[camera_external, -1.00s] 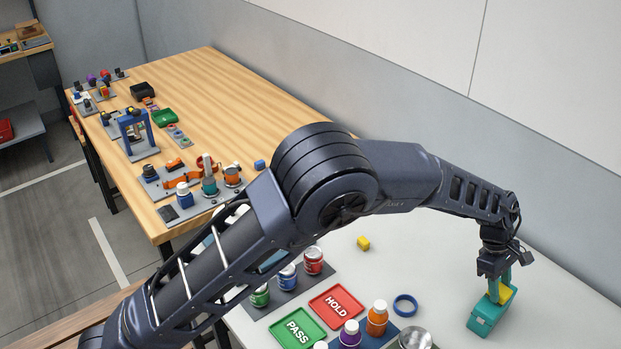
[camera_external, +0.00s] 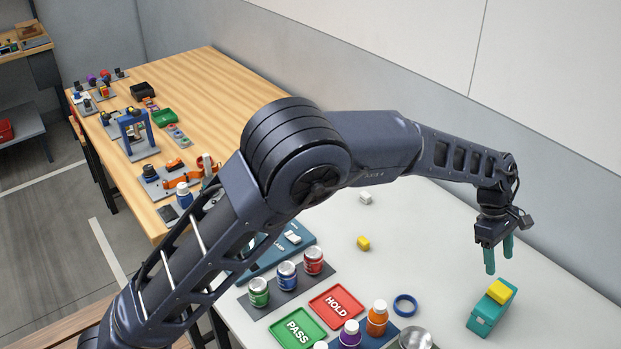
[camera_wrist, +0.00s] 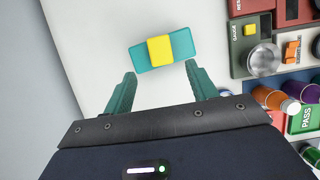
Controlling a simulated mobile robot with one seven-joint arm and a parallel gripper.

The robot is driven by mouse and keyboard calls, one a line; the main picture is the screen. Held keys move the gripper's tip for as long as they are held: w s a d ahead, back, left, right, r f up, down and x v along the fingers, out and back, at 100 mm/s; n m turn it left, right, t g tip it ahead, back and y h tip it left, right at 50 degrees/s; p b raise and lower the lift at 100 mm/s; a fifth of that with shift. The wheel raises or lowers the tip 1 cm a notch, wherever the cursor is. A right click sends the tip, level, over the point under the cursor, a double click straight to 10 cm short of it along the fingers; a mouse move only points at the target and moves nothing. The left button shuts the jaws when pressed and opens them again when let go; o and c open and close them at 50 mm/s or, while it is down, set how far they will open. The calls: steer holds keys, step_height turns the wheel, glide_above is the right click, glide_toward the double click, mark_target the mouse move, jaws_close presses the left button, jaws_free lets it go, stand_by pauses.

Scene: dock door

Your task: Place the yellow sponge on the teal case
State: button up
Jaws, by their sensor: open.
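The yellow sponge (camera_external: 499,291) lies on top of the teal case (camera_external: 482,318), on the right part of the pale table. In the wrist view the sponge (camera_wrist: 160,50) lies across the middle of the case (camera_wrist: 184,47), and the case shows at both its ends. My gripper (camera_external: 499,258) is open and empty above the case, apart from the sponge. In the wrist view its two teal fingers (camera_wrist: 162,88) stand wide apart, with the case and sponge beyond their tips.
A small yellow block (camera_external: 363,243) lies farther back. The table between that block and the case is clear.

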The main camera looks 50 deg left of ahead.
steer(key=s+a+r+m+t, duration=0.1)
steer(key=s+a+r+m, duration=0.1)
steer(key=s+a+r, duration=0.4)
steer(key=s+a+r+m, duration=0.2)
steer(key=s+a+r, duration=0.2)
steer(key=r, duration=0.4)
steer(key=s+a+r+m+t+y, duration=0.1)
steer(key=s+a+r+m, duration=0.2)
steer(key=s, duration=0.4)
steer(key=s+a+r+m, duration=0.1)
steer(key=s+a+r, duration=0.35)
steer(key=s, duration=0.35)
steer(key=s+a+f+m+t+y, duration=0.1)
steer(key=s+a+m, duration=0.2)
steer(key=s, duration=0.6)
steer(key=s+a+f+m+y, duration=0.1)
steer(key=s+a+f+m, duration=0.1)
steer(key=s, duration=0.8)
steer(key=s+a+f+m+t+y, duration=0.1)
steer(key=s+a+m, duration=0.4)
steer(key=s, duration=0.5)
steer(key=shift+s+f+t, duration=0.15)
steer(key=shift+f+t, duration=0.15)
steer(key=shift+f, duration=0.45)
steer(key=shift+d, duration=0.1)
